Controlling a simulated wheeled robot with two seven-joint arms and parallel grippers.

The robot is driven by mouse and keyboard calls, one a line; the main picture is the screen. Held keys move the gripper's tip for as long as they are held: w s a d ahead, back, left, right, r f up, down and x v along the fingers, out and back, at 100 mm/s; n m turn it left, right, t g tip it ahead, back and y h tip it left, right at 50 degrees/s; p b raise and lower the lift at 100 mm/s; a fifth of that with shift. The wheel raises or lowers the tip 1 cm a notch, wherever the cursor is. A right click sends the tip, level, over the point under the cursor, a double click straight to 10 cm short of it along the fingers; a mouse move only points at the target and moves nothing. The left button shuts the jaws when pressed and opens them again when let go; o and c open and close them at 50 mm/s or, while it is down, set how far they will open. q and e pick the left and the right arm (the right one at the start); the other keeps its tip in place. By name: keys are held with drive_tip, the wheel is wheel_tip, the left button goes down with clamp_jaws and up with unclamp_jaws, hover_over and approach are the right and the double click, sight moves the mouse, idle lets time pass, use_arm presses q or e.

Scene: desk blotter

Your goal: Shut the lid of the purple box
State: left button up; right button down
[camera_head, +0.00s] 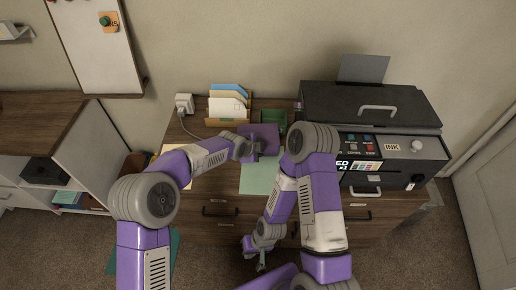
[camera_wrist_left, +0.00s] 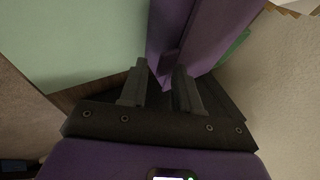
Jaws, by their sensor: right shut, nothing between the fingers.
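The purple box (camera_head: 265,132) stands on the desk in front of the green tray, with my left gripper at its near left side. In the left wrist view its purple panel (camera_wrist_left: 205,35) rises just ahead of my left fingers, with a small tab near the fingertips. The lid's exact angle is hard to tell. My left gripper (camera_wrist_left: 160,72) has its fingers apart, close to the panel; contact cannot be told. My right gripper (camera_head: 261,266) is shut and empty, low in front of the desk drawers, away from the box.
A pale green blotter (camera_head: 259,176) lies before the box. A green tray (camera_head: 273,120) and a paper holder (camera_head: 228,106) stand behind. A large black printer (camera_head: 372,130) fills the right of the desk. A white plug unit (camera_head: 184,103) with a cord is at the back left.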

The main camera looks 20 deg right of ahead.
use_arm(q)
drive_tip(key=shift+a+f, duration=0.1)
drive_tip(key=shift+a+r, duration=0.1)
drive_tip(key=shift+r, duration=0.15)
drive_tip(key=p+v, duration=0.2)
drive_tip(key=v, duration=0.5)
idle(0.4)
